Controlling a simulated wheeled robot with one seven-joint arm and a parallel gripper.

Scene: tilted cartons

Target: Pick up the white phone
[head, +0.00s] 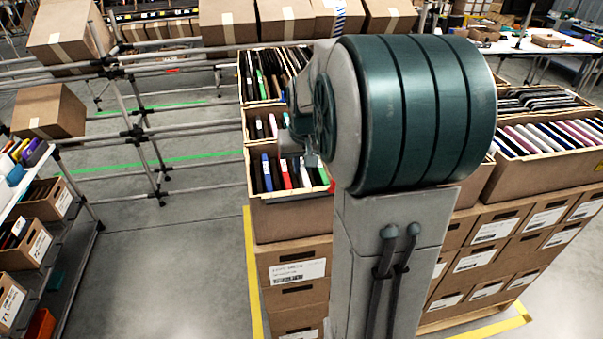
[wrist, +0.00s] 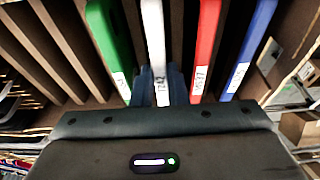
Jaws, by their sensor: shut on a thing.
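The white phone (wrist: 153,30) stands on edge in the carton, between a green phone (wrist: 108,45) and a red phone (wrist: 204,45) in the wrist view. My gripper (wrist: 160,82) is shut on its near end, with dark fingers on both sides of its label. In the head view the white phone (head: 304,173) shows in the front carton (head: 290,217), just below my wrist. My arm hides part of that carton and most of the gripper there. I cannot tell whether the phone is raised above its neighbours.
A blue phone (wrist: 248,45) stands beyond the red one. Brown dividers (wrist: 45,50) fill the left of the wrist view. More cartons of devices (head: 545,140) stand at right. A shelf with bins (head: 40,205) is at far left, with open floor (head: 170,260) between.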

